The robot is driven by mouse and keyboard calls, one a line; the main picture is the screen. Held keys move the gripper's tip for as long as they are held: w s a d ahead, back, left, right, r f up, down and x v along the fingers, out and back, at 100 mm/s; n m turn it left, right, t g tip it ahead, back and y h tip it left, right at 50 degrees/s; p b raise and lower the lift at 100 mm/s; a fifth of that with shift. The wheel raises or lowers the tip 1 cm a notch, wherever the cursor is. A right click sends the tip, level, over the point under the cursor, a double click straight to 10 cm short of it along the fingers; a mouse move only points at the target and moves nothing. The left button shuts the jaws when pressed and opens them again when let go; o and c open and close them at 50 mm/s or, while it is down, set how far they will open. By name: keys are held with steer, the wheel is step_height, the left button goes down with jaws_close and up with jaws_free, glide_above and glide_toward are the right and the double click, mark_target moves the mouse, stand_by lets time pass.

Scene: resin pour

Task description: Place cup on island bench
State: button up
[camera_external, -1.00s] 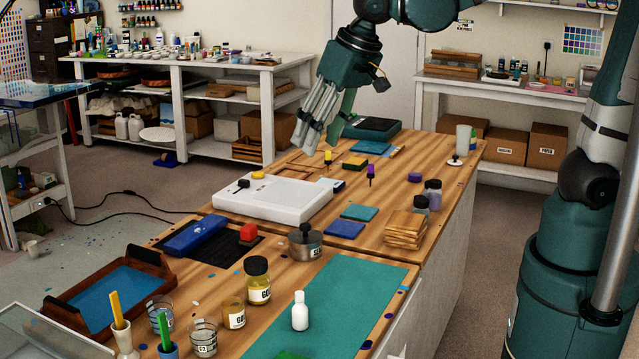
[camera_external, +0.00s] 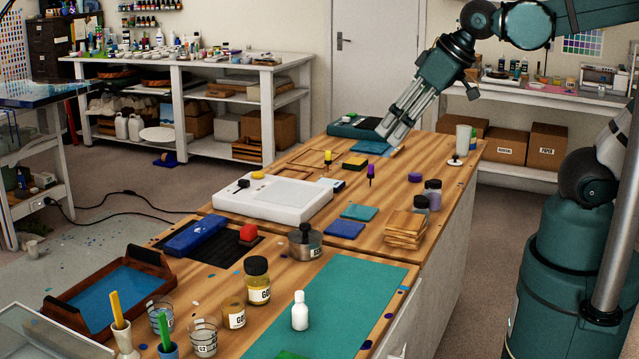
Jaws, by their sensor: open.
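My gripper (camera_external: 391,132) is open and empty, pointing down and left above the far part of the island bench (camera_external: 440,185), by a blue sheet. A pale cup (camera_external: 33,248) is on the floor at the far left, well away from my gripper. A tall whitish cup (camera_external: 464,140) stands upright on the bench's far right corner, to the right of my gripper. Clear measuring cups (camera_external: 203,338) stand at the bench's near left. I cannot tell which cup the task names.
A white flat device (camera_external: 272,198), a stack of wooden squares (camera_external: 405,230), dark-lidded jars (camera_external: 433,195) and a yellow-filled jar (camera_external: 257,281) stand on the bench. A teal mat (camera_external: 335,305) holds a white bottle (camera_external: 300,312). A cable (camera_external: 120,195) crosses the floor at left.

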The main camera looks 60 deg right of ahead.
steer(key=shift+s+d+f+t, duration=0.15)
steer(key=shift+s+d+f, duration=0.1)
steer(key=shift+s+d, duration=0.25)
steer(key=shift+s+d+f+t, duration=0.2)
steer(key=shift+s+d, duration=0.2)
steer(key=shift+s, duration=0.15)
step_height(320, 180, down, 19)
steer(key=b, duration=1.9)
steer(key=shift+f, duration=0.2)
